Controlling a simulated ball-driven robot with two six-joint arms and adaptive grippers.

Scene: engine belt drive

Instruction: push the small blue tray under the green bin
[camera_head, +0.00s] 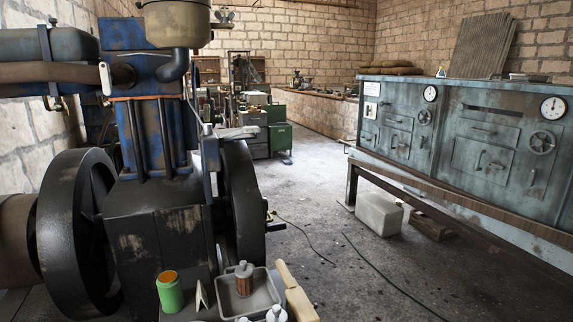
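A small shallow tray (264,301) lies at the bottom centre, and it looks grey rather than blue. A bottle-like object (244,280), brown below with a grey top, stands in it. A green cylindrical container (170,292) with an orange top stands to the left of the tray, apart from it. It may be the green bin, but I cannot tell. No clearly blue tray shows. Neither of my grippers is in view.
A small pale wedge (202,296) stands between container and tray. A wooden piece (299,300) lies right of the tray, near a white-topped object (276,314) cut by the frame. The large engine (160,235) rises behind. A green cabinet (280,139) stands far back.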

